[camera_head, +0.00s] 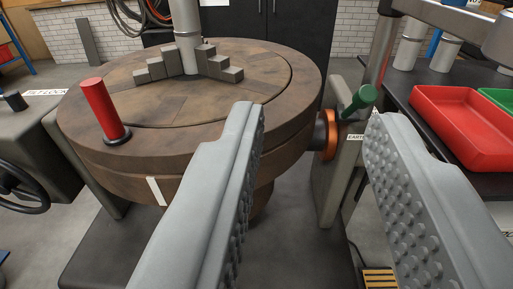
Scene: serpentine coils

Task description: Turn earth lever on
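The earth lever (358,102) has a green handle that tilts up and to the right. It sits at an orange and black round hub (326,134) on a grey post (334,185), right of the round table. A white label (355,137) beside it begins with "EARTH"; the rest is hidden. My gripper (312,125) is open and empty, its two grey fingers wide apart in the foreground. The lever shows between the fingers, beyond them and nearer the right fingertip. Nothing touches the lever that I can see.
A large round brown table (200,155) fills the left, with a red upright handle (105,112) and grey stepped blocks (210,62). At right a black bench holds a red tray (465,130). A black handwheel (20,187) stands far left.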

